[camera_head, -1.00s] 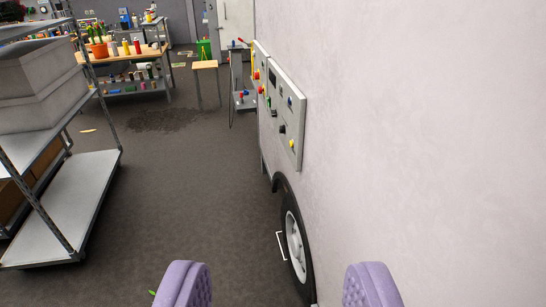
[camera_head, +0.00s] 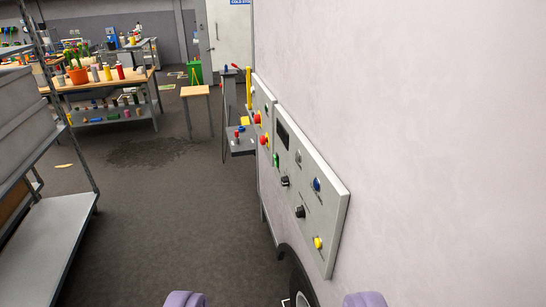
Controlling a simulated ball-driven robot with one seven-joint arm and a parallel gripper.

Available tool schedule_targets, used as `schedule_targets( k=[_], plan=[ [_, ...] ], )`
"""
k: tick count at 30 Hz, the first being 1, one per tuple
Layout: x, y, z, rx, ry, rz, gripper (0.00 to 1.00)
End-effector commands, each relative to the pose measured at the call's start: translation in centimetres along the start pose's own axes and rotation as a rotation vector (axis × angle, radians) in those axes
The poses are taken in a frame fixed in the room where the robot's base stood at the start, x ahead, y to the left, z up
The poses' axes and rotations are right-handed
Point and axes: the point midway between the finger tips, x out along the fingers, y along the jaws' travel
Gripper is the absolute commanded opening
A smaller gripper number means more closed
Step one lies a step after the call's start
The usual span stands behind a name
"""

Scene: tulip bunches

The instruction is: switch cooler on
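A pale grey control panel (camera_head: 318,205) is fixed to the lilac wall, right of the picture's middle, seen at a steep angle. It carries a dark display (camera_head: 282,134), a blue button (camera_head: 317,184), a yellow button (camera_head: 318,242), black knobs (camera_head: 300,212) and a green button (camera_head: 276,160). Red buttons (camera_head: 264,140) sit on or beside its far end. The labels are too small to read. My gripper (camera_head: 274,301) shows two lilac fingertips at the bottom edge, wide apart with nothing between them. It is short of the panel and not touching it.
A metal shelf rack (camera_head: 45,245) with grey bins stands at the left. A black tyre (camera_head: 298,278) is below the panel. A wooden stool (camera_head: 197,108) and a workbench (camera_head: 110,82) with pots are farther back. The dark floor between rack and wall is clear.

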Motion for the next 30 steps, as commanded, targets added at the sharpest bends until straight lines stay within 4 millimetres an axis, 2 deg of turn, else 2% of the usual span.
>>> schedule_targets(
  k=[5, 8, 12, 30],
  plan=[
    [-0.02, 0.0, -0.02, 0.0, 0.001, 0.0, 0.49],
    [-0.01, 0.0, -0.01, 0.0, 0.0, 0.0, 0.31],
    [0.0, 0.0, 0.0, 0.0, 0.0, 0.0, 0.0],
    [0.0, 0.0, 0.0, 0.0, 0.0, 0.0, 0.0]
  ],
)
